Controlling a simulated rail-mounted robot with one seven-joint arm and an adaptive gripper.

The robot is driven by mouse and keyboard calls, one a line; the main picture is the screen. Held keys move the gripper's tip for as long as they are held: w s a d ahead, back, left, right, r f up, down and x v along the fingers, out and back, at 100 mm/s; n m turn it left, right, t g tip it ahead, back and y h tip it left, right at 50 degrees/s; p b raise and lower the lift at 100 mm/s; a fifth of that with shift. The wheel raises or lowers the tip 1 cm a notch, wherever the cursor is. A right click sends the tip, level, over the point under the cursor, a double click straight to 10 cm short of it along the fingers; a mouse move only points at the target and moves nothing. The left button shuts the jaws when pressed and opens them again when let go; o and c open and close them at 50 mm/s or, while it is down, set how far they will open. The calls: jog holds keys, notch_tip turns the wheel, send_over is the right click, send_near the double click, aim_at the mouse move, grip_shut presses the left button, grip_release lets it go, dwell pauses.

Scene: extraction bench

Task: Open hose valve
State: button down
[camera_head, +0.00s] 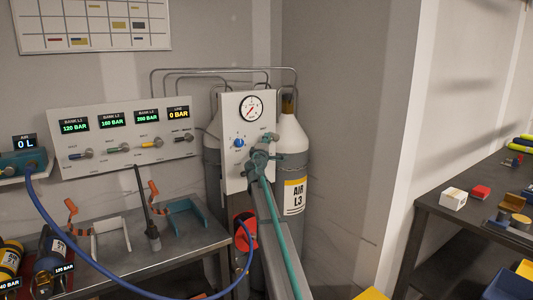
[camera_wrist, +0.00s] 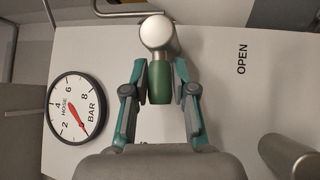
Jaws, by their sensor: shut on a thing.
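The hose valve has a green handle (camera_wrist: 160,88) on a round metal stem (camera_wrist: 161,34), set on a white panel (camera_head: 233,173). My gripper (camera_wrist: 160,72) is shut on the green handle, one teal finger on each side, in the wrist view. The word OPEN (camera_wrist: 242,59) is printed sideways to the right.
A blue knob (camera_head: 239,143) sits on the panel, left of my gripper. A grey cylinder labelled AIR L3 (camera_head: 294,160) stands close behind. A bank panel (camera_head: 104,177) with valves and displays is left. A blue hose (camera_head: 75,250) loops across the bench (camera_head: 195,248).

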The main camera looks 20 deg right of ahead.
jog(key=shift+d+f+n+t+b, duration=0.2)
jog(key=shift+f+n+t+b, duration=1.1)
jog(key=shift+b, duration=6.7)
jog(key=n+t+b, duration=0.1)
jog(key=b, duration=0.7)
jog(key=n+t+y+b, duration=0.1)
jog(key=n+b, duration=0.1)
jog(key=b, duration=0.6)
jog(key=n+t+y+b, duration=0.1)
jog(key=b, duration=0.7)
jog(key=shift+w+d+f+n+b, duration=0.15)
jog(key=shift+d+f+n+b, duration=0.15)
jog(key=shift+d+n, duration=0.1)
jog(key=n+b, duration=0.1)
jog(key=b, duration=0.3)
jog(key=shift+t+y, duration=0.3)
jog(key=shift+r+n+t+y+b, duration=0.3)
jog(key=shift+n+y+b, duration=0.15)
jog(key=shift+b, duration=1.5)
jog(key=c, duration=0.9)
grip_release()
jog(key=v, duration=1.2)
